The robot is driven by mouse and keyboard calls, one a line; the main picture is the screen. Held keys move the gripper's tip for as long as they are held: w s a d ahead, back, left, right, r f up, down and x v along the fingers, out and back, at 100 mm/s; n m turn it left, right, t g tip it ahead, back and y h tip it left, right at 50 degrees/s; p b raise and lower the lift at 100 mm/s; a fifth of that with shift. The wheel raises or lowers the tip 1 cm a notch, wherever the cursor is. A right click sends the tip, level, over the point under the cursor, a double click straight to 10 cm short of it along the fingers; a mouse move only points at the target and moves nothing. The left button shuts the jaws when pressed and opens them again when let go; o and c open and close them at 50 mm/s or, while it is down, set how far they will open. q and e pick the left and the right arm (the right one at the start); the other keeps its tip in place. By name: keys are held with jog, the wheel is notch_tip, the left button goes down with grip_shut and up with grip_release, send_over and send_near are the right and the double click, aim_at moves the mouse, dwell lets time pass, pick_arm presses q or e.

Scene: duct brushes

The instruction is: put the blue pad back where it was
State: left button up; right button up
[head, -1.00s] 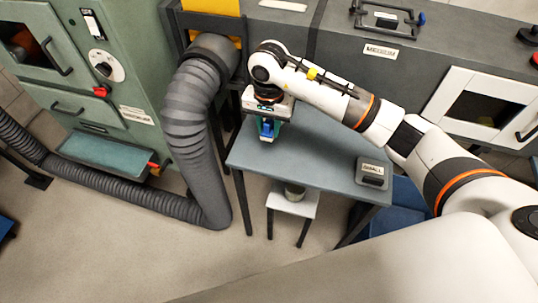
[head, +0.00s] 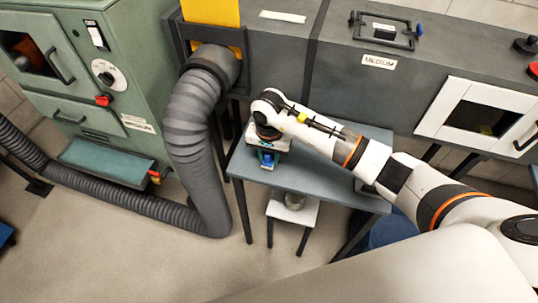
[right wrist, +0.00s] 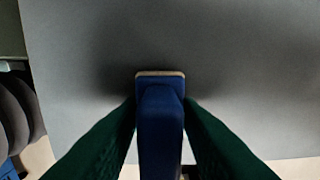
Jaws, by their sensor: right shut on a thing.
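My right gripper (head: 268,160) is shut on the blue pad (right wrist: 160,125), over the left end of the grey-blue table (head: 325,182). In the right wrist view the pad stands between the two dark green fingers (right wrist: 160,135), with a tan strip along its far edge. A grey surface lies beyond it. In the head view only a small blue part shows below the gripper. I cannot tell whether the pad touches the tabletop. My left gripper is not in view.
A ribbed grey duct (head: 195,130) stands just left of the table, beside a green machine (head: 110,60). A long grey duct box (head: 340,70) runs behind. A small white stool (head: 280,212) bearing a grey cylinder (head: 294,201) stands below. My arm covers much of the tabletop's right.

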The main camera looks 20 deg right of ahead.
jog(key=o, duration=0.9)
jog(key=shift+f, duration=0.1)
notch_tip(320, 180, up, 12)
jog(key=shift+r+b, duration=0.2)
jog(key=shift+b, duration=0.15)
jog(key=shift+a, duration=0.1)
